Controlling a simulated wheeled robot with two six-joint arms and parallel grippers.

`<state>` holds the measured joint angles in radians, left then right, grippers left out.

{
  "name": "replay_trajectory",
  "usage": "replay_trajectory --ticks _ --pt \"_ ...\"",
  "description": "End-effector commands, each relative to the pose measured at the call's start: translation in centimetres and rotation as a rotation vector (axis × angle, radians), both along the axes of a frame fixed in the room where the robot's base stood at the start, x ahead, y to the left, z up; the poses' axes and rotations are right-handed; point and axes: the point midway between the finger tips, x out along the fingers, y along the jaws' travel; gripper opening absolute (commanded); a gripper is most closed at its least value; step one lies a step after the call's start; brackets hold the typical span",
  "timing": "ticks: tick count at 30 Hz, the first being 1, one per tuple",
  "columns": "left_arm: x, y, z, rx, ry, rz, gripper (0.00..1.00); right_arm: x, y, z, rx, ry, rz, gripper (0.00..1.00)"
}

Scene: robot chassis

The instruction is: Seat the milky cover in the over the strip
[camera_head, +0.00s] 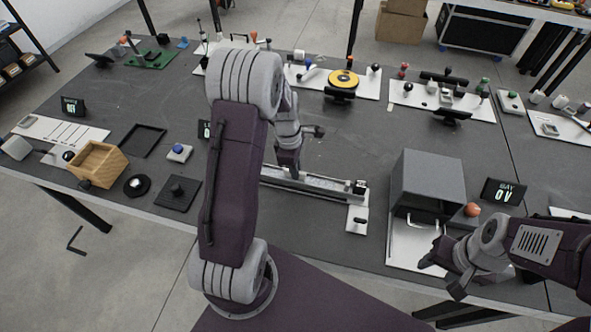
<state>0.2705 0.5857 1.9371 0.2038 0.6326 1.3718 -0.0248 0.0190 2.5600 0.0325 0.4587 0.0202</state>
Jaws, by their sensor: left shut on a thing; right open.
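A long pale aluminium-looking channel (335,188) lies on the dark table in front of me, with a small block at its right end. The strip and the milky cover cannot be told apart from the channel at this size. My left arm hides the channel's left end. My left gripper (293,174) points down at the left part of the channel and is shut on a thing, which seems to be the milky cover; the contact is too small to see. My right gripper (440,277) is open and empty at the table's front edge, in front of the grey box.
A grey box (430,180) on a white plate stands right of the channel, beside a small display (503,192). A wooden bin (97,164) and a black frame (143,141) are at left. Boards with several parts line the back. The table behind the channel is clear.

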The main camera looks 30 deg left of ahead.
Motion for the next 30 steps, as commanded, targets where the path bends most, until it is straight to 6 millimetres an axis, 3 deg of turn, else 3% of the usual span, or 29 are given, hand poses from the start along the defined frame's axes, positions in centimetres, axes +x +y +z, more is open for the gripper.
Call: replay_trajectory --ticks 7,9,10,19,23,30 --pt "0.0 0.0 -0.3 0.000 0.000 0.000 0.00 0.0 0.0 -0.1 0.000 0.000 0.000 0.49" --pt "0.0 0.0 -0.2 0.000 0.000 0.000 0.27 0.0 0.0 0.0 0.000 0.000 0.000 0.49" --pt "0.0 0.0 -0.2 0.000 0.000 0.000 0.32 0.0 0.0 0.0 0.000 0.000 0.000 0.49" --pt "0.0 0.0 0.3 0.000 0.000 0.000 0.32 0.0 0.0 0.2 0.000 0.000 0.000 0.49" --pt "0.1 0.3 2.7 0.001 -0.005 0.000 0.32 0.0 0.0 0.7 0.000 0.000 0.000 0.49" --pt "-0.1 1.1 8.9 0.001 -0.005 0.000 0.32 0.0 0.0 1.7 0.000 0.000 0.000 0.49"
